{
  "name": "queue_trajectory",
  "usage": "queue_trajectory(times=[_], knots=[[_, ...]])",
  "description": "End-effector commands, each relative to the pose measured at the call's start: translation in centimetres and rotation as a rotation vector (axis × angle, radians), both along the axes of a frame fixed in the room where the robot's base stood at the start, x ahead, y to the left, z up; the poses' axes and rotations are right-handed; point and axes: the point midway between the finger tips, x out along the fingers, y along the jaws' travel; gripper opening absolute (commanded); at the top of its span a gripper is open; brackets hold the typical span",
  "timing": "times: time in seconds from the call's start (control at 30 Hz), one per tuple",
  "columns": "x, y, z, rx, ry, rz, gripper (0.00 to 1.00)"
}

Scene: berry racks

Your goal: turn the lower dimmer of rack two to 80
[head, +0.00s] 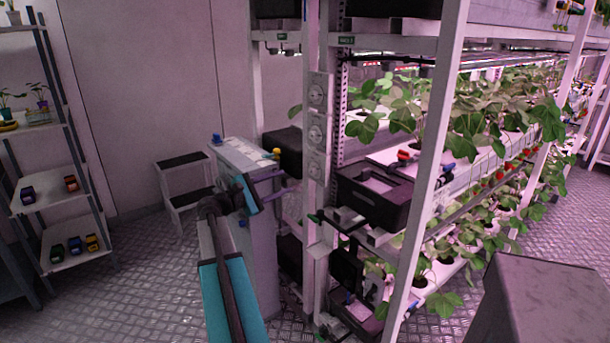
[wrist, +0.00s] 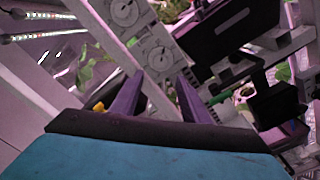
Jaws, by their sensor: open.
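The lowest dial (head: 315,168) is just right of my gripper (head: 287,180), whose purple fingers reach toward the post. In the wrist view my gripper (wrist: 160,77) is open and empty, its fingertips apart. A dial (wrist: 160,58) shows just beyond the gap between the tips, and another dial (wrist: 125,12) is above it. The dial settings are too small to read. I cannot see contact with any dial.
A black crate (head: 375,205) stands on the rack right of the post, with leafy strawberry plants (head: 480,125) behind. A step stool (head: 183,185) and a shelf with small toy-like cars (head: 50,190) are at left. A grey box (head: 545,290) stands at lower right. Floor is open at left.

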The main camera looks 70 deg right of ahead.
Motion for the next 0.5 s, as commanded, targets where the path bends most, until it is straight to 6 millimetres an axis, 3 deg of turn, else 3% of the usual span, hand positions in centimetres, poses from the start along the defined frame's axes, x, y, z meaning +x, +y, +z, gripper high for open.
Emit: queue_trajectory(times=[0.5], knots=[[-3.9, -6.6, 0.1, 0.0, 0.0, -0.003, 0.42]])
